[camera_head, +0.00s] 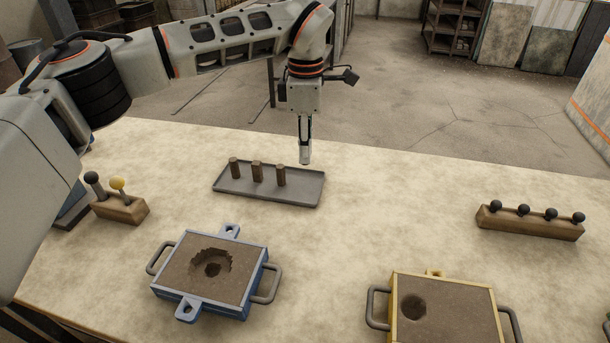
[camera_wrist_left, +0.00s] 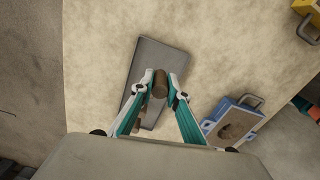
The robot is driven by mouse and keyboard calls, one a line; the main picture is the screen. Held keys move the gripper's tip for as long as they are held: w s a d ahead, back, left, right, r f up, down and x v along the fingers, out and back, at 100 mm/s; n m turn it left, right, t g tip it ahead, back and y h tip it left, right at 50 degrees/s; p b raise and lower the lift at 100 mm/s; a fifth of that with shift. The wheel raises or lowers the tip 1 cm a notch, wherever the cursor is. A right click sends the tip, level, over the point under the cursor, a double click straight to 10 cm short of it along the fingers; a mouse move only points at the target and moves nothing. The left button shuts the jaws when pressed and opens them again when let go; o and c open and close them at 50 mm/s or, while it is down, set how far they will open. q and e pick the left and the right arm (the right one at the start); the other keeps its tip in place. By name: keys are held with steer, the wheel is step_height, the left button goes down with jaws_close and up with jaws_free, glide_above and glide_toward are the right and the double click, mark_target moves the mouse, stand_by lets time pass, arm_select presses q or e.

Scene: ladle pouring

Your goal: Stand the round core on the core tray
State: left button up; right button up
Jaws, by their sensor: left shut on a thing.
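The grey core tray (camera_head: 300,193) lies on the table, and three brown cores stand upright on it: a left one (camera_head: 234,167), a middle one (camera_head: 257,171) and a right one (camera_head: 281,175). My left gripper (camera_head: 305,158) points down above the right part of the tray. In the left wrist view its fingers (camera_wrist_left: 161,84) are shut on the round core (camera_wrist_left: 160,82), a brown cylinder, with the tray (camera_wrist_left: 163,57) below it. In the head view the fingers mostly hide this core. My right gripper is in neither view.
A blue-framed mould box (camera_head: 213,272) and a yellow-framed one (camera_head: 445,310) stand nearer. A wooden block (camera_head: 120,209) with knobbed tools is at left, another (camera_head: 530,222) with several dark knobs at right. The tray's right end is bare.

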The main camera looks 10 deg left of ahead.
arm_select(q)
step_height(320, 180, down, 3)
steer(key=shift+f, duration=0.2)
step_height(320, 180, down, 4)
steer(key=shift+r+b, duration=0.1)
steer(key=shift+b, duration=0.4)
steer(key=shift+f, duration=0.35)
steer(key=shift+r, duration=0.15)
steer(key=shift+c, duration=0.3)
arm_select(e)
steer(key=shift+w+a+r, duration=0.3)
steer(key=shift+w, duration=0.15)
arm_select(q)
steer(key=o, duration=0.8)
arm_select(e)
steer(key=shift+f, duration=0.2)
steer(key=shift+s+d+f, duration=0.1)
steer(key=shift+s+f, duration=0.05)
